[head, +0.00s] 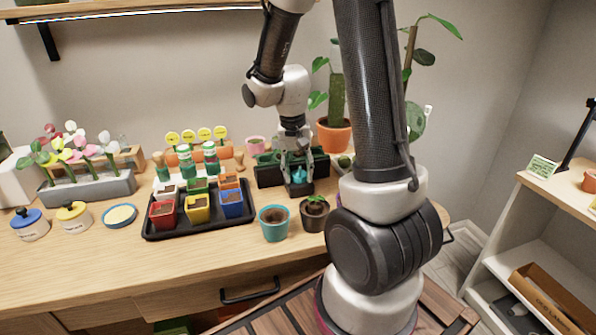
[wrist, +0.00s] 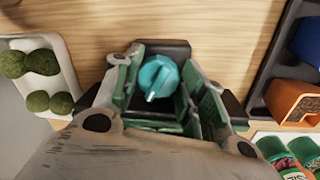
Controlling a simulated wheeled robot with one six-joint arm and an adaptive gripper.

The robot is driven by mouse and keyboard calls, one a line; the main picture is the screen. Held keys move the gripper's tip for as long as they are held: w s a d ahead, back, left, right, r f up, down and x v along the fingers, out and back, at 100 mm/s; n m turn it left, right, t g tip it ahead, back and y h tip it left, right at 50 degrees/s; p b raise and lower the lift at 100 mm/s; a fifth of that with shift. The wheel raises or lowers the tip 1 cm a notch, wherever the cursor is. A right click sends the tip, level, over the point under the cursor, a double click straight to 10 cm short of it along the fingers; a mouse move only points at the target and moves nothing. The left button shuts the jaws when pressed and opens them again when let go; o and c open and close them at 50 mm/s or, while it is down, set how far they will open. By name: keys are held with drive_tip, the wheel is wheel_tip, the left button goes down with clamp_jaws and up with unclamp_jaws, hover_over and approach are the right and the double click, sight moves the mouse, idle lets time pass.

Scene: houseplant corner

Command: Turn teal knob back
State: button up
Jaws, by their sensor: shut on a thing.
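The teal knob (head: 299,176) sits at the front of a black unit (head: 268,176) near the back of the wooden table. In the wrist view the round knob (wrist: 160,72) shows between my fingers, with a pale pointer mark toward the bottom of the picture. My gripper (head: 297,168) reaches down over the knob and is shut on it. In the wrist view my gripper (wrist: 158,85) has a finger on each side of the knob. The exact contact of the fingers is partly hidden.
A black tray (head: 190,226) of coloured pots stands to the left. A teal pot (head: 273,224) and a dark seedling pot (head: 314,213) stand in front. A terracotta cactus pot (head: 334,136) stands behind to the right. Moss balls lie in a white tray (wrist: 62,75).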

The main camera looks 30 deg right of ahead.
sight(295, 175)
drive_tip(key=shift+n, duration=2.6)
drive_tip(key=shift+t, duration=0.3)
drive_tip(key=o, duration=1)
drive_tip(key=shift+o, duration=0.2)
drive_tip(key=shift+r, duration=0.1)
wheel_tip(295, 175, up, 12)
drive_tip(key=shift+a, duration=0.45)
